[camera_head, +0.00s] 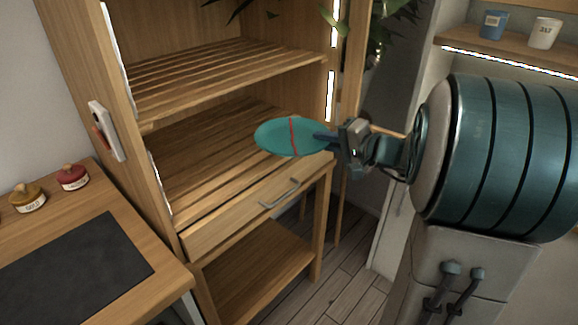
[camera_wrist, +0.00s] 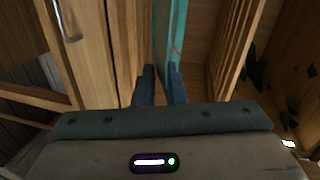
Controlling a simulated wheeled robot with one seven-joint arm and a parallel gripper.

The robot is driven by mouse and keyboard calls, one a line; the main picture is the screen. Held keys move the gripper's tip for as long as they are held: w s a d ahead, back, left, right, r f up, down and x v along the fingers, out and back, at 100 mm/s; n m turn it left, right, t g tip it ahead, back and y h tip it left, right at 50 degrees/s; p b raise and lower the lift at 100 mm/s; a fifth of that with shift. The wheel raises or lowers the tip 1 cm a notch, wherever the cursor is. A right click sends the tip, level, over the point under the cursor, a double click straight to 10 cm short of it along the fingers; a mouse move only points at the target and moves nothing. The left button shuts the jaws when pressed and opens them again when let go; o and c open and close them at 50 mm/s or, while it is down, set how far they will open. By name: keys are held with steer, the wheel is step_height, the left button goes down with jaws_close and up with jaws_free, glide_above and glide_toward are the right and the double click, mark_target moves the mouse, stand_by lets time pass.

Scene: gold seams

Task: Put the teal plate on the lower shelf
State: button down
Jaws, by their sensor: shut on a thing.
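The teal plate (camera_head: 284,137) is a flat oval with a red line across it. My gripper (camera_head: 334,140) is shut on its right edge and holds it out at the right front of the wooden shelf unit. In the wrist view the plate (camera_wrist: 168,35) shows edge-on between the fingers of my gripper (camera_wrist: 160,85). The slatted lower shelf (camera_head: 200,160) lies behind and left of the plate, just above a drawer. The plate overlaps its front right part in the head view; I cannot tell the gap between them. The part of the shelf behind the plate is hidden.
An upper slatted shelf (camera_head: 220,80) is above. A drawer with a metal handle (camera_head: 280,193) is below the lower shelf, with an open bottom space (camera_head: 260,280). Right and left uprights bound the unit. A counter with jars (camera_head: 72,177) stands at left. The slatted shelves look bare.

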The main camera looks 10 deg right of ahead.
steer(key=shift+w+a+f+b, duration=0.15)
steer(key=shift+w+a+f, duration=0.45)
steer(key=shift+a+f, duration=0.6)
steer(key=shift+w+a+f+b, duration=0.2)
steer(key=shift+w+a+f, duration=0.5)
steer(key=shift+f, duration=0.8)
steer(key=shift+w+a+f+b, duration=0.15)
steer(key=shift+w+a+f, duration=0.35)
steer(key=shift+a+f, duration=0.7)
steer(key=shift+d+f+b, duration=0.15)
steer(key=shift+f+b, duration=0.15)
steer(key=shift+f, duration=0.05)
steer(key=c, duration=1.5)
jaws_free()
steer(key=shift+r, duration=0.1)
